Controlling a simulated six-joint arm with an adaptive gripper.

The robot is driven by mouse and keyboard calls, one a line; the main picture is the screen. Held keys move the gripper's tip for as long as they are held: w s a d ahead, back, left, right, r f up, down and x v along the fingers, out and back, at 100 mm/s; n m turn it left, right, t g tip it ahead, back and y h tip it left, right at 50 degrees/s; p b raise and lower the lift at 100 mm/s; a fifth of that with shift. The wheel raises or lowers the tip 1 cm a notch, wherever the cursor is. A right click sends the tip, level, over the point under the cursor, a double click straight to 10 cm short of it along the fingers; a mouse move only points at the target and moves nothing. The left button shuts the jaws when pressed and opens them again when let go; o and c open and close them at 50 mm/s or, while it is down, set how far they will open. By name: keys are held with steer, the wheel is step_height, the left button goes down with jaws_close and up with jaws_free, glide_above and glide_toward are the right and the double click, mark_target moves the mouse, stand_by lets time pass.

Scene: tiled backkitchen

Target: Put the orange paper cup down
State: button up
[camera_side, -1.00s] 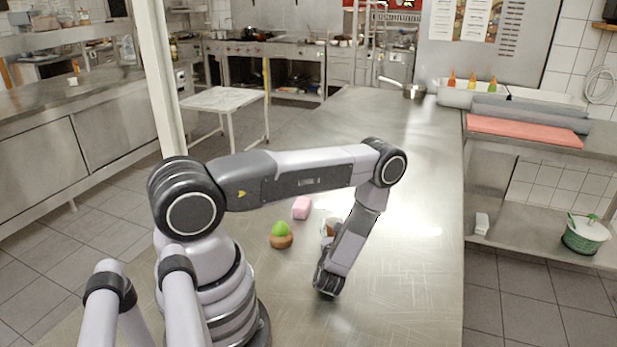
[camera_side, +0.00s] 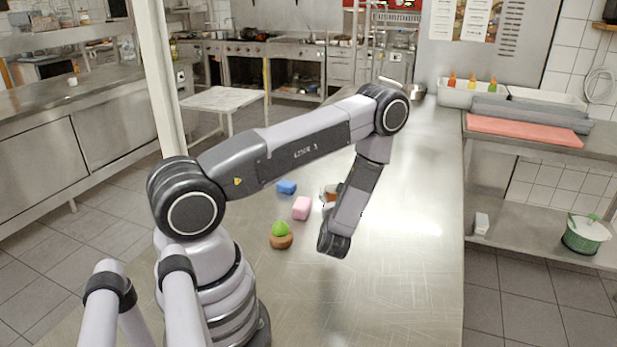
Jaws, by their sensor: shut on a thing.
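The orange paper cup (camera_side: 331,190) shows only as a small orange and white patch just left of my wrist link, above the steel worktop (camera_side: 400,290). My gripper (camera_side: 326,198) is mostly hidden behind that link, and only a small part shows beside the cup. It is shut on the cup. The cup's base and its tilt are hidden, and I cannot tell its exact height over the worktop.
A pink block (camera_side: 302,208), a blue block (camera_side: 286,187) and a green ball-like thing (camera_side: 280,228) on a brown base (camera_side: 281,241) lie left of my wrist. The worktop's right and front parts are clear.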

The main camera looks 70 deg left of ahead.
steer(key=w+a+r+n+g+y, duration=0.25)
steer(key=a+n+g, duration=0.2)
steer(key=a, duration=0.55)
steer(key=shift+m+g+h, duration=0.35)
steer(key=shift+m+g, duration=0.1)
steer(key=shift+m, duration=0.1)
steer(key=w+a+f, duration=0.3)
steer(key=w, duration=0.1)
steer(key=w+a+f, duration=0.4)
steer(key=shift+a+f, duration=0.2)
steer(key=shift+a, duration=0.05)
steer(key=shift+w+a+f, duration=0.2)
steer(key=shift+a+f, duration=0.05)
steer(key=shift+f, duration=0.15)
steer(key=shift+w+a+f, duration=0.1)
steer(key=shift+w+f, duration=0.05)
steer(key=shift+f, duration=0.8)
steer(key=shift+w+a+f, duration=0.1)
steer(key=shift+f, duration=0.8)
steer(key=shift+f, duration=0.15)
steer(key=o, duration=1.1)
steer(key=shift+o, duration=0.2)
